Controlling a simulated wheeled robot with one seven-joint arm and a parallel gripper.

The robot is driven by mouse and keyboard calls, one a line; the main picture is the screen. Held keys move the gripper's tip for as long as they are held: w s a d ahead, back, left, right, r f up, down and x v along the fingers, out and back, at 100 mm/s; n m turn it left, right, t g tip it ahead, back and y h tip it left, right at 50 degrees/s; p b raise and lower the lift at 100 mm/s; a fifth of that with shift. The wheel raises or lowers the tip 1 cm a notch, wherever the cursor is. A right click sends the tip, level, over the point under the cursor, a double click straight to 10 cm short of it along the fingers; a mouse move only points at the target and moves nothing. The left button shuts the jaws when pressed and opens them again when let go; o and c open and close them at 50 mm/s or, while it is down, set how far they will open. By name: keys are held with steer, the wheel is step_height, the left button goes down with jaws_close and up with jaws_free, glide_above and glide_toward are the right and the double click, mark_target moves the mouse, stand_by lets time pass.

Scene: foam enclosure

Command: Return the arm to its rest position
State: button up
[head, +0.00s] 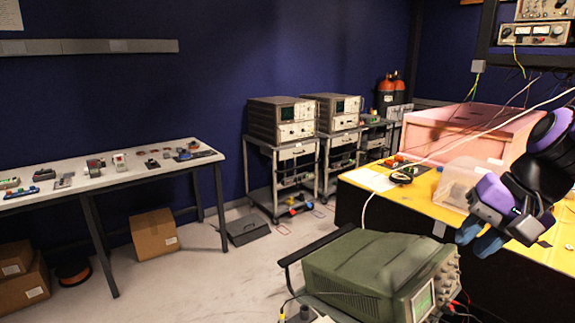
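My arm (552,147) comes in from the right edge of the head view, with purple and black links. My gripper (478,237) hangs at its lower end with blue fingertips pointing down.
A clear plastic box (458,183) and a pink foam enclosure (462,130) stand on the bench by my arm. A green oscilloscope (365,262) is in front. A white table (130,175) with small parts is at left. The middle floor is mostly clear.

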steer(key=s+d+r+n+t+h, duration=0.1)
steer(key=s+r+n+h, duration=0.3)
steer(key=s, duration=0.4)
step_height(320, 180, up, 2)
steer(key=shift+d+r+n+t, duration=0.15)
steer(key=shift+r+n+t, duration=0.1)
steer(key=shift+n+t, duration=0.55)
